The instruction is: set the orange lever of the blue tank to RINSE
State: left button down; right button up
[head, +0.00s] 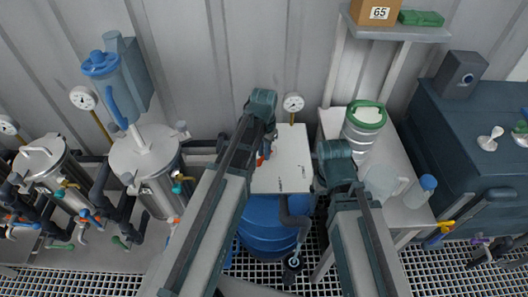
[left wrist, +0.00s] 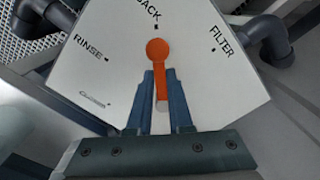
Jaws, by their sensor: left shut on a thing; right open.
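The blue tank (head: 262,222) stands at the middle of the head view, with a white panel (head: 292,165) above it. The panel also shows in the left wrist view (left wrist: 95,65), with RINSE at left, BACK at top and FILTER at right. The orange lever (left wrist: 157,50) points up at the BACK mark. My left gripper (left wrist: 160,80) is shut on the lever, a finger on each side below its round end. In the head view my left gripper (head: 268,140) is over the panel and partly hides the lever. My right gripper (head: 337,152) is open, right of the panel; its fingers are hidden.
A pressure gauge (head: 293,103) stands behind the panel. A white table (head: 392,150) at right holds a green-rimmed metal canister (head: 363,128) and bottles. Steel vessels (head: 143,155) with pipes and valves stand at left. Dark pipes run close beside the panel.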

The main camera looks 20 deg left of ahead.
pick_arm(q)
jog(key=n, duration=0.1)
jog(key=d+n, duration=0.1)
jog(key=n, duration=0.1)
jog(key=d+n, duration=0.1)
jog(key=n, duration=0.1)
jog(key=shift+s+d, duration=0.15)
jog(key=shift+s, duration=0.1)
jog(key=shift+w+d+n, duration=0.15)
jog(key=shift+d+n, duration=0.35)
jog(key=shift+n, duration=0.7)
jog(key=shift+w+d+n, duration=0.1)
jog(key=shift+d+n, duration=0.4)
jog(key=shift+n, duration=0.7)
jog(key=c, duration=0.8)
grip_release()
jog(key=shift+r, duration=0.1)
